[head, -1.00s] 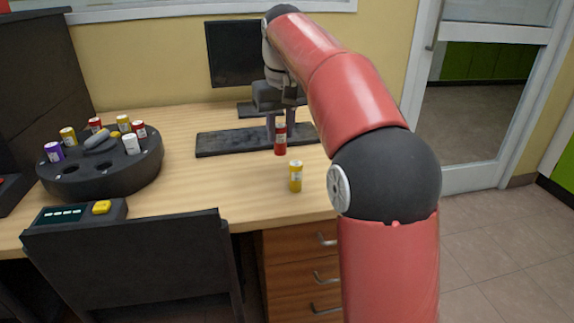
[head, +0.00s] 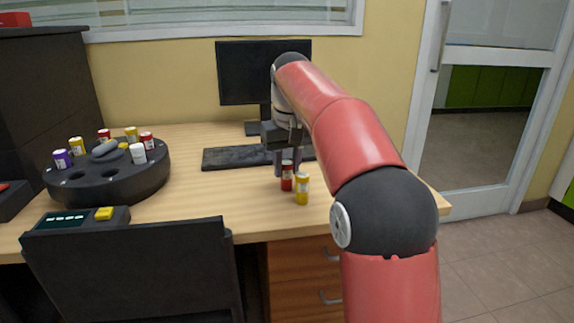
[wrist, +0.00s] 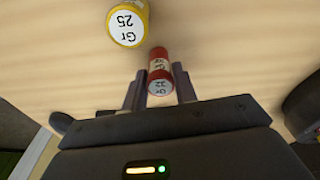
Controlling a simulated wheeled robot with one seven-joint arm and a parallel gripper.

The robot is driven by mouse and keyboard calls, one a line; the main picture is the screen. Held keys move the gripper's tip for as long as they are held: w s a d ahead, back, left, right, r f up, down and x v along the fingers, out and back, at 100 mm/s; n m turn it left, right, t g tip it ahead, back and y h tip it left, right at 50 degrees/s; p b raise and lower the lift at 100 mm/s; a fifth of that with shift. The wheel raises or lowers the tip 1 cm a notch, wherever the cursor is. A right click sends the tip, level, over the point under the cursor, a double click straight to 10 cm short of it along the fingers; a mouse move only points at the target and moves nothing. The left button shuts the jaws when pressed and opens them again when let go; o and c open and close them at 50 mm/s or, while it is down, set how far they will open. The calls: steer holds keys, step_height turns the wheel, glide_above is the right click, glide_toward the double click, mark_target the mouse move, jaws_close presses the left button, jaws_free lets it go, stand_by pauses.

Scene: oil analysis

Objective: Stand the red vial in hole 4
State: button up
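The red vial (head: 287,177) is upright between the fingers of my gripper (head: 287,157), just behind and left of a yellow vial in the head view. The black round carousel (head: 110,190) stands at the left of the desk. Two dark empty holes show at its front; I cannot read any hole numbers.
A yellow vial (head: 302,190) stands on the desk close to the red one; it shows in the wrist view (wrist: 128,22). Several vials stand in the carousel. A keyboard (head: 235,158), monitor (head: 262,72), display box (head: 75,217) and chair (head: 130,265) are nearby.

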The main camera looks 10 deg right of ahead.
steer(key=o, duration=0.4)
steer(key=shift+c, duration=0.2)
